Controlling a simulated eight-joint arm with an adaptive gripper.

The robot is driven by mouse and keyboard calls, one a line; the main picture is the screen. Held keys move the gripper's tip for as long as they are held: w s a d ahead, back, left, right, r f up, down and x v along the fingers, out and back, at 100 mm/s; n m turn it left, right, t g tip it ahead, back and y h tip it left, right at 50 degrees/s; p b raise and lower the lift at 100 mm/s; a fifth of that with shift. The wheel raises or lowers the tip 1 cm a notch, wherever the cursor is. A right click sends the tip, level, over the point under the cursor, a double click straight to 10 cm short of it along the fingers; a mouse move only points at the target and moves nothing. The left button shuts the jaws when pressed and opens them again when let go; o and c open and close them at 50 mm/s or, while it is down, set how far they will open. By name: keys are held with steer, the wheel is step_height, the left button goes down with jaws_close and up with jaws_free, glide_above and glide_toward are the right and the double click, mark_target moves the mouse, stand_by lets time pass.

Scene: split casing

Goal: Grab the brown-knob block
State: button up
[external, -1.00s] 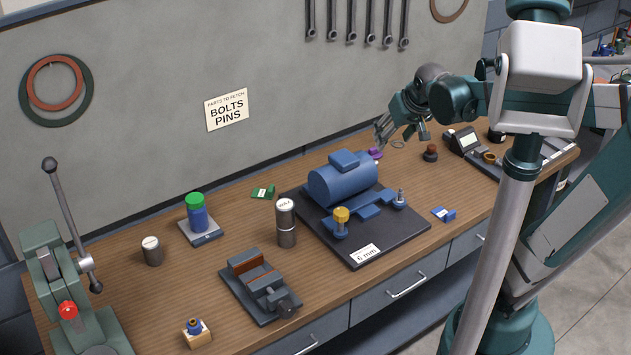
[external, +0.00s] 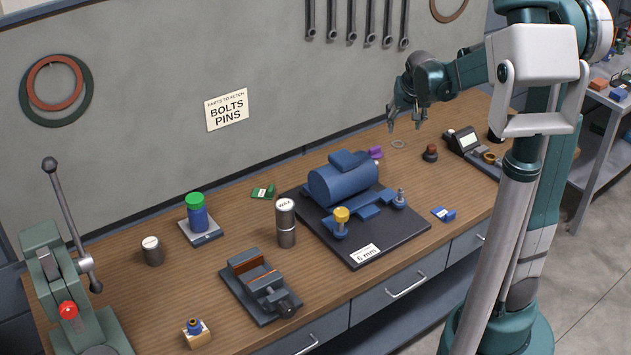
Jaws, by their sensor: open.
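A small dark block with a rounded brown knob (external: 430,152) on top stands upright on the bench, right of the blue motor-like casing. My gripper (external: 404,125) is open and empty, its fingers pointing down. In the picture it shows above and to the left of the brown-knob block, apart from it. The brown-knob block is in full view; its exact distance from the fingers is hard to tell.
A blue casing (external: 340,183) sits on a dark plate (external: 372,246). A purple part (external: 376,152) and a flat ring (external: 398,144) lie near my gripper. A device with a screen (external: 463,139) stands right of the brown-knob block. A blue block (external: 443,214) lies in front.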

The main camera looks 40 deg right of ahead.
steer(key=w+d+f+m+g, duration=0.15)
steer(key=w+d+f, duration=0.25)
steer(key=d+f, duration=0.45)
steer(key=m+h, duration=0.1)
steer(key=m, duration=0.2)
glide_above(432, 147)
steer(key=a, duration=0.2)
step_height(432, 147, down, 8)
steer(key=shift+s+r, duration=0.15)
steer(key=shift+s, duration=0.3)
steer(key=shift+x, duration=1.3)
steer(key=shift+g, duration=0.25)
steer(key=shift+x, duration=2.65)
steer(key=shift+s, duration=0.15)
steer(key=shift+c, duration=0.2)
steer(key=c, duration=1)
